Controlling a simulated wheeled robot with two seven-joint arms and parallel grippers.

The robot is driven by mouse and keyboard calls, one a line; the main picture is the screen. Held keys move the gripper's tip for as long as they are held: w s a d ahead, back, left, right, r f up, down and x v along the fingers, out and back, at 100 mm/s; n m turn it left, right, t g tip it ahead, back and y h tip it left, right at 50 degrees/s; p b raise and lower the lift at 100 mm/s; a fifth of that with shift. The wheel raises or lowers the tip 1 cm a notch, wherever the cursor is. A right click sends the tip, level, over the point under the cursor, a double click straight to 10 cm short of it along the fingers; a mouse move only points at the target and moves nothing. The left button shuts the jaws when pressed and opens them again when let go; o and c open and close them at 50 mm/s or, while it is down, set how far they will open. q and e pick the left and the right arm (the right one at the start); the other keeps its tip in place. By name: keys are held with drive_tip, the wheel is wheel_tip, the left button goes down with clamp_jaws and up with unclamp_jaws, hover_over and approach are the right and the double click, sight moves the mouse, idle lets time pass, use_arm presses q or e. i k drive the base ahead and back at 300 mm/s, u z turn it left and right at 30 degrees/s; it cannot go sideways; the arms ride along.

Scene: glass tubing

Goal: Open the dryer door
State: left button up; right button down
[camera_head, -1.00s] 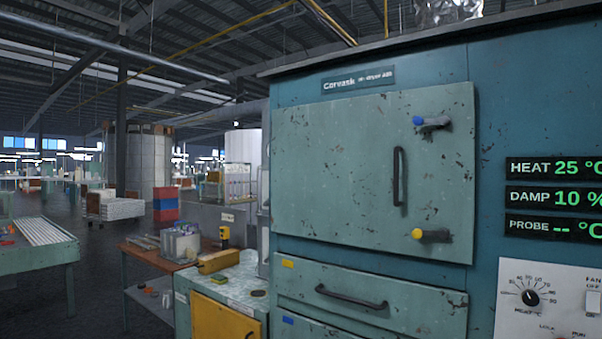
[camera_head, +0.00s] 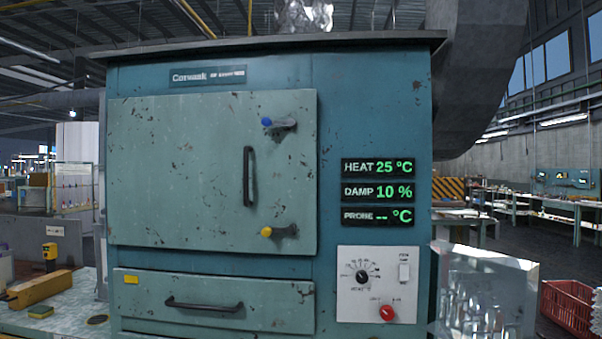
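The dryer (camera_head: 370,110) is a worn teal cabinet filling the middle of the head view. Its door (camera_head: 180,175) is a pale green, chipped panel on the left of the front and looks closed. A dark vertical handle (camera_head: 249,176) sits near the door's right side. A latch with a blue knob (camera_head: 279,124) is above the handle, and a latch with a yellow knob (camera_head: 279,231) is below it. Neither of my grippers is in view.
Below the door is a drawer (camera_head: 215,298) with a dark handle. Displays (camera_head: 378,191) and a control panel (camera_head: 379,284) with a dial and red button are on the right. A bench (camera_head: 60,318) stands left; clear glassware (camera_head: 485,295) and a red crate (camera_head: 570,305) stand right.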

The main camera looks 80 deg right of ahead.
sight(202, 171)
drive_tip(key=z, duration=2.5)
